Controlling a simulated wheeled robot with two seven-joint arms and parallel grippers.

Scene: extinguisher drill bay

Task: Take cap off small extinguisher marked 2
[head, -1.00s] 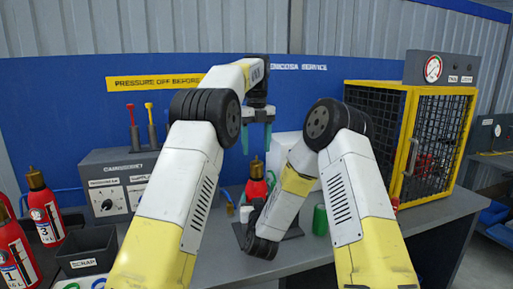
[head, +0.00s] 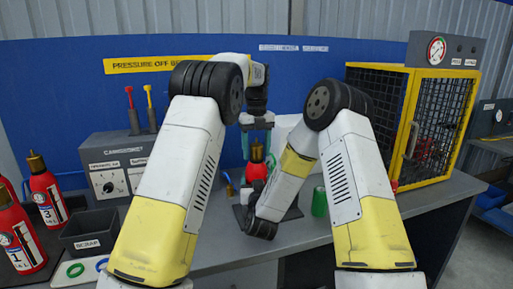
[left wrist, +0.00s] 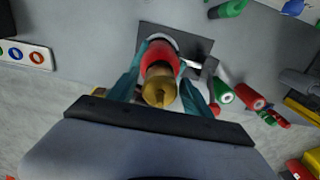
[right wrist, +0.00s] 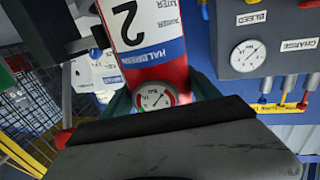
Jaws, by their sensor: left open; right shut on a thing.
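The small red extinguisher marked 2 (right wrist: 145,50) stands upright in the head view (head: 257,172), on a dark plate on the bench. Its brass cap (left wrist: 158,88) is on top, and it also shows in the head view (head: 257,152). My left gripper (head: 257,142) is right above the extinguisher, pointing down and open. In the left wrist view its teal fingers stand on either side of the cap. My right gripper (right wrist: 163,88) is shut on the extinguisher's body, near the round gauge (right wrist: 155,97). In the head view my right arm hides its fingers.
Extinguishers marked 3 (head: 46,195) and 1 (head: 20,238) stand at left beside the black scrap bin (head: 90,232). A grey control box (head: 112,165) is behind them. A green cylinder (head: 319,202) stands right of my right gripper. A yellow mesh cage (head: 405,125) is at right.

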